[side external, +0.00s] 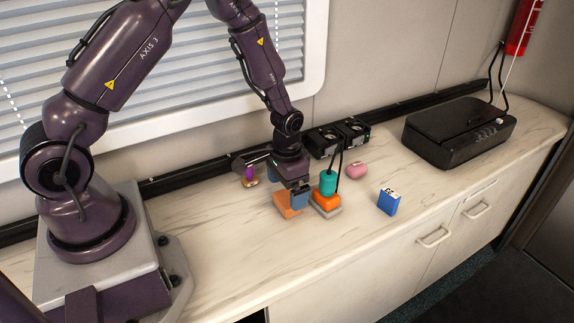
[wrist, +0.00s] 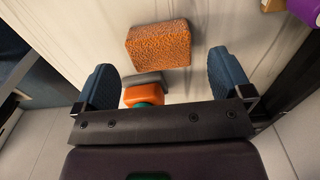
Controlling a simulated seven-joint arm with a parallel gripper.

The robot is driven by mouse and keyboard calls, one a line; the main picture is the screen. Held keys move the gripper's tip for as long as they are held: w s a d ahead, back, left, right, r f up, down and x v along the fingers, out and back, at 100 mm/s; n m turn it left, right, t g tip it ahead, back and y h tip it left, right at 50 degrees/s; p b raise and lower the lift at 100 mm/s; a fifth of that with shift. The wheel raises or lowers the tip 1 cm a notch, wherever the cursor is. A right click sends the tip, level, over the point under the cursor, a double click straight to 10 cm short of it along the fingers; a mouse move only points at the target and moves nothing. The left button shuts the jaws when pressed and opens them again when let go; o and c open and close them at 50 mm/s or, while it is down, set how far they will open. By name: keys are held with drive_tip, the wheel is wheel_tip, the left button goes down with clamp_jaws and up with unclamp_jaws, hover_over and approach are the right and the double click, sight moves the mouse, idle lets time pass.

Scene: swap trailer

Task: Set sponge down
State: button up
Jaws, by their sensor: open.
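The sponge is an orange, rough-textured block. It shows in the side view (side external: 283,206), resting on the pale marble-pattern counter and partly covered by a blue finger. In the wrist view the sponge (wrist: 158,45) lies whole and bare, beyond the line between the two fingers. My gripper (side external: 287,187) is low over the counter at the sponge. Its blue fingers are spread wide, with nothing held between them, as the wrist view of my gripper (wrist: 165,75) also shows. I cannot tell whether a finger touches the sponge.
An orange and teal tool (side external: 327,192) with a grey base and black cable stands close right of the sponge. A pink item (side external: 357,170), a blue box (side external: 388,202) and a black case (side external: 458,132) lie farther right. A purple item (side external: 249,175) stands behind. The front counter is clear.

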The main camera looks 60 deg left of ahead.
wheel_tip(320, 180, up, 8)
wheel_tip(320, 180, up, 15)
drive_tip(key=t, duration=0.3)
hover_over(287, 198)
drive_tip(key=s+d, duration=0.3)
drive_tip(key=s, duration=0.2)
drive_tip(key=s+r, duration=0.4)
drive_tip(key=s, duration=0.1)
drive_tip(key=shift+d+r+t, duration=0.35)
drive_tip(key=shift+d+t, duration=0.05)
drive_tip(key=shift+t, duration=0.9)
drive_tip(key=s+r, duration=0.1)
drive_tip(key=s, duration=0.1)
drive_tip(key=s+r, duration=0.1)
drive_tip(key=s, duration=0.1)
drive_tip(key=s+d+r, duration=0.1)
drive_tip(key=s, duration=0.1)
drive_tip(key=shift+s, duration=0.2)
drive_tip(key=shift+c, duration=0.2)
drive_tip(key=shift+s, duration=0.25)
drive_tip(key=c, duration=0.3)
